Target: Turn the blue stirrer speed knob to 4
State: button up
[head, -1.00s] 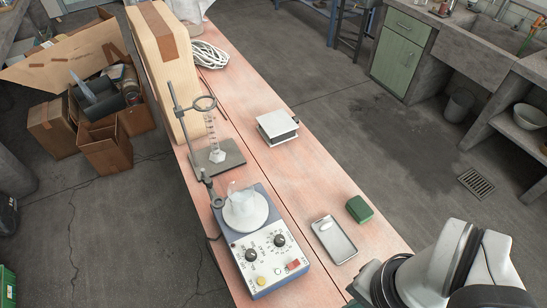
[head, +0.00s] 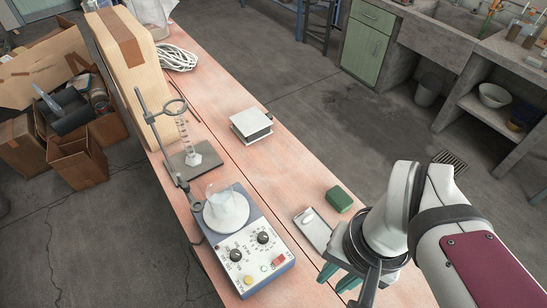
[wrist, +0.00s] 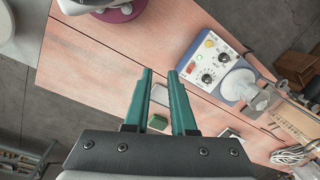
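The blue stirrer (head: 278,268) stands on the bench with a white control panel, two black knobs, a yellow button and a red switch. One knob (head: 236,255) is on the left, the other (head: 263,237) on the right; their settings are too small to read. The stirrer also shows in the wrist view (wrist: 238,52), upper right. My gripper (head: 340,278) is above the bench, right of the stirrer and apart from it. Its green fingers (wrist: 160,72) are apart with nothing between them.
A grey tray (head: 312,231) with a white item and a green block (head: 339,199) lie near my gripper. A retort stand (head: 165,125) rises behind the stirrer. A white box (head: 251,125), a coil of cord (head: 177,58) and a large carton (head: 130,65) are farther back.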

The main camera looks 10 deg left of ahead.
aim_at(263, 235)
jog(key=o, duration=0.5)
jog(key=w+a+n, duration=0.2)
jog(key=w, duration=0.1)
jog(key=w+a+n, duration=0.2)
jog(key=w+a, duration=0.1)
jog(key=w+a+n+h, duration=0.1)
jog(key=w+a+n, duration=0.1)
jog(key=w, duration=0.1)
jog(key=shift+a+r+n, duration=0.2)
jog(key=shift+a+n, duration=0.15)
jog(key=shift+n, duration=0.05)
jog(key=shift+c, duration=0.2)
jog(key=shift+o, duration=0.3)
jog(key=w+a+f+n, duration=0.1)
jog(key=w+a+n, duration=0.2)
jog(key=a, duration=0.3)
jog(key=shift+f+h, duration=0.25)
jog(key=shift+h, duration=0.05)
jog(key=shift+n, duration=0.3)
notch_tip(263, 235, down, 15)
jog(key=shift+w+a+r, duration=0.1)
jog(key=shift+f, duration=0.45)
grip_shut()
